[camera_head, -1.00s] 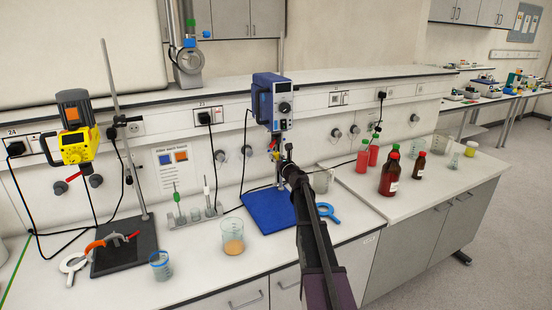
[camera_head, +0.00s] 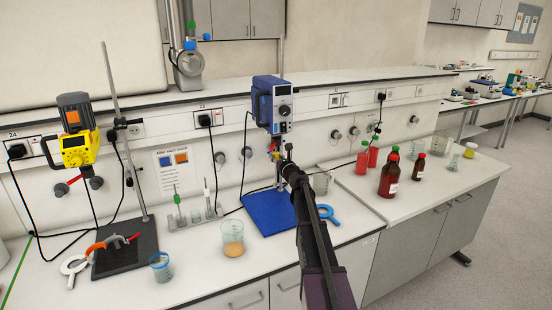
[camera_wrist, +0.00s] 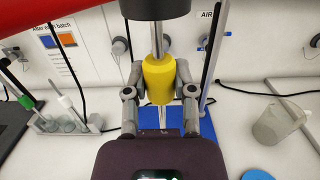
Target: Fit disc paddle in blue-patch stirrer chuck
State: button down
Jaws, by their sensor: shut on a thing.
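My gripper (camera_wrist: 161,82) is shut on the yellow sleeve (camera_wrist: 159,88) of the paddle in the wrist view. The paddle's metal shaft (camera_wrist: 157,40) rises from the sleeve to a dark round part (camera_wrist: 155,8) at the top edge; I cannot tell whether it is seated there. The paddle's lower end is mostly hidden behind my gripper. In the head view, my gripper (camera_head: 279,156) is just below the blue stirrer (camera_head: 273,102), above its blue base plate (camera_head: 267,212). No blue patch on a chuck is clear.
A beaker of tan contents (camera_head: 232,240) and a small beaker (camera_head: 160,268) stand in front. A rack (camera_head: 195,217) holds tools. Red-capped bottles (camera_head: 389,178) and a clear jug (camera_head: 320,183) stand right.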

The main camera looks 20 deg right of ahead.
jog(key=shift+r+p, duration=0.45)
jog(key=shift+c, duration=1.8)
grip_release()
